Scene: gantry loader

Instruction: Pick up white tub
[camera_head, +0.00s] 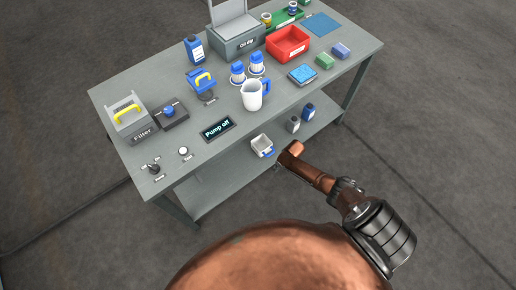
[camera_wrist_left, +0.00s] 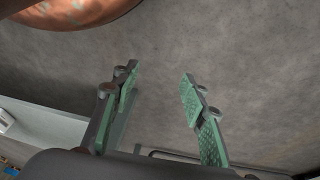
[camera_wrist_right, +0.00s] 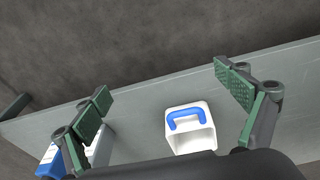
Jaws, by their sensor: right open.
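The white tub (camera_head: 261,144), an open box with a blue handle, sits on the bench's lower shelf near its front edge. It also shows in the right wrist view (camera_wrist_right: 203,139), below the gap between the fingers and nearer the right-hand one. My right gripper (camera_wrist_right: 165,90) is open and empty, apart from the tub. In the head view my right arm reaches toward the shelf beside the tub; its fingers cannot be made out there. My left gripper (camera_wrist_left: 160,88) is open and empty over the floor, away from the tub.
A grey bottle (camera_head: 293,124) and a blue bottle (camera_head: 308,112) stand on the lower shelf (camera_wrist_right: 140,103) beside the tub. The bench top (camera_head: 185,172) overhangs it and holds a white jug (camera_head: 251,98), a red bin (camera_head: 288,45) and a filter box (camera_head: 127,120). Floor in front is clear.

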